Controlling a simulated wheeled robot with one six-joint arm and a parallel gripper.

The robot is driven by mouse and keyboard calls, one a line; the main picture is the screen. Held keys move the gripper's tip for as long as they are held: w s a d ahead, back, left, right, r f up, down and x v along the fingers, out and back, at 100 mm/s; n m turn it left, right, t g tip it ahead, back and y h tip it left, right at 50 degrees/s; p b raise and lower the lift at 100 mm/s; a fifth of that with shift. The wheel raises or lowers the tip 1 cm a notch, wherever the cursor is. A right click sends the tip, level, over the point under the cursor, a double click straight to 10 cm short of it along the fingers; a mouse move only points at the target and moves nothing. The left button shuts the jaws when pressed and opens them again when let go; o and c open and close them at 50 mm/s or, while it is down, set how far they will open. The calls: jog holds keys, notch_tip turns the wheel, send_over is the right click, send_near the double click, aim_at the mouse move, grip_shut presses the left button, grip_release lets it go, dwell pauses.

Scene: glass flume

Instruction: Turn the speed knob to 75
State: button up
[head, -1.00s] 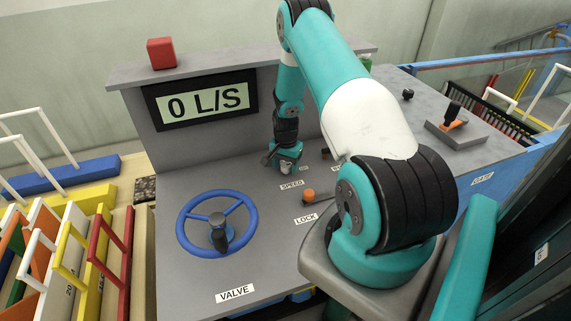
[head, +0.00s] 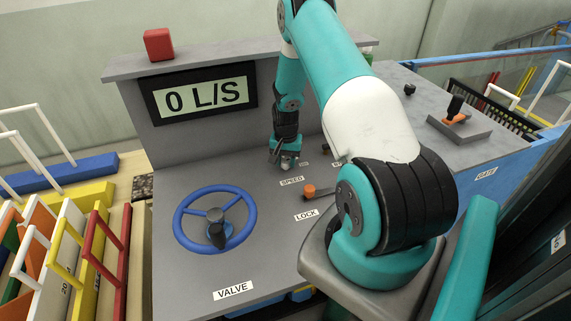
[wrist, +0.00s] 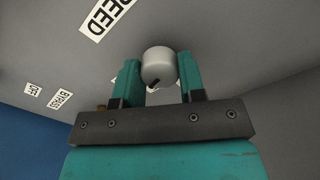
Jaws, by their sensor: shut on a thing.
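The speed knob (wrist: 159,66) is a pale grey round cap with a dark mark on its edge, on the grey console. In the wrist view my gripper (wrist: 160,73) has one finger on each side of it and is shut on it. In the head view my gripper (head: 287,163) points down onto the console, just behind the SPEED label (head: 291,181), and mostly hides the knob. The SPEED label also shows in the wrist view (wrist: 106,14). Dial markings beside the knob are partly covered, and I cannot read the setting.
The display (head: 205,101) reads 0 L/S. A blue valve wheel (head: 215,216) is at the console's front left. An orange-tipped lock lever (head: 310,191) is close to the right of my gripper. A red block (head: 159,45) sits on the ledge. A gate lever (head: 455,110) is at right.

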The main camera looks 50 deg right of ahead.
aim_at(285, 160)
jog(key=n+b, duration=0.3)
jog(key=n, duration=0.2)
jog(key=shift+w+n, duration=0.15)
jog(key=shift+n, duration=0.15)
dwell(0.4)
jog(key=o, duration=0.9)
jog(key=shift+o, duration=0.2)
jog(key=shift+r, duration=0.15)
notch_tip(285, 160, up, 17)
jog(key=b, duration=0.3)
jog(key=shift+b, duration=0.35)
jog(key=shift+r, duration=0.1)
